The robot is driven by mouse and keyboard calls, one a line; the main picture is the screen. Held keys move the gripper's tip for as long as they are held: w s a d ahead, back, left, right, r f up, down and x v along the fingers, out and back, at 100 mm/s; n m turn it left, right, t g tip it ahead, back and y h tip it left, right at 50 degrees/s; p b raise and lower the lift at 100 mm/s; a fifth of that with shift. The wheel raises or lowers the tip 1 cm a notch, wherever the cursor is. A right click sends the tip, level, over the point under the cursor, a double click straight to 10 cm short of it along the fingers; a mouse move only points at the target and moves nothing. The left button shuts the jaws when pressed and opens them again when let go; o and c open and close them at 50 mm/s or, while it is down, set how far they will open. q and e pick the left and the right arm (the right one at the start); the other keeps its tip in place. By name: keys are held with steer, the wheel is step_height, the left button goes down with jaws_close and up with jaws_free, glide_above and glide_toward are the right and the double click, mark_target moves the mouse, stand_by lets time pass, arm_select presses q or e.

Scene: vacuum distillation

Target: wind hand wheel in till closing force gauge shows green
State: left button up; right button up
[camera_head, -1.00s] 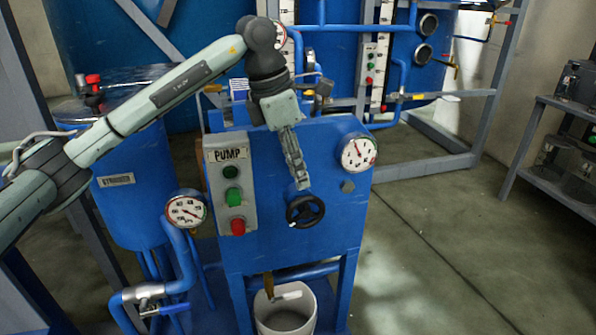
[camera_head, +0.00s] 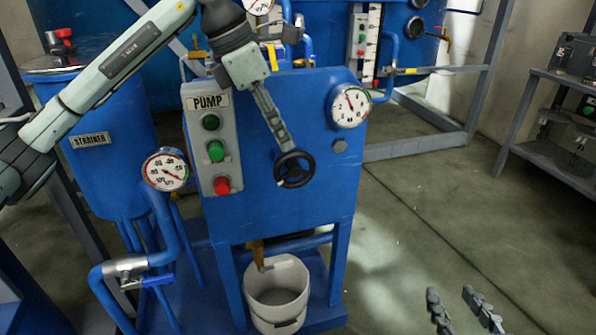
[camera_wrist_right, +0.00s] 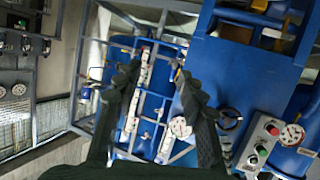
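The black hand wheel (camera_head: 294,169) sits on the front of the blue pump cabinet (camera_head: 270,215); it also shows in the right wrist view (camera_wrist_right: 229,118). A round white gauge (camera_head: 350,106) is above and right of the wheel; its needle points up and left, and I cannot make out a green zone. My left gripper (camera_head: 285,146) reaches down to the wheel's upper rim; its fingers look like one narrow strip, so their opening and contact are unclear. My right gripper (camera_head: 462,300) is open and empty, low at the right; its spread fingers fill the right wrist view (camera_wrist_right: 157,72).
A PUMP panel (camera_head: 211,140) with green and red buttons is left of the wheel. Another gauge (camera_head: 166,170) on a blue pipe stands further left. A white bucket (camera_head: 276,292) is below the cabinet. Open floor (camera_head: 430,225) lies to the right, before a grey shelf (camera_head: 548,160).

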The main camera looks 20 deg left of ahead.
mark_target(290, 152)
arm_select(q)
steer(key=x, duration=0.7)
steer(key=shift+f, duration=0.25)
arm_select(e)
steer(key=r, duration=0.1)
steer(key=a+r+t, duration=0.1)
steer(key=r+y, duration=0.1)
steer(key=shift+w+a, duration=0.3)
steer(key=shift+a, duration=0.05)
arm_select(q)
jaws_close()
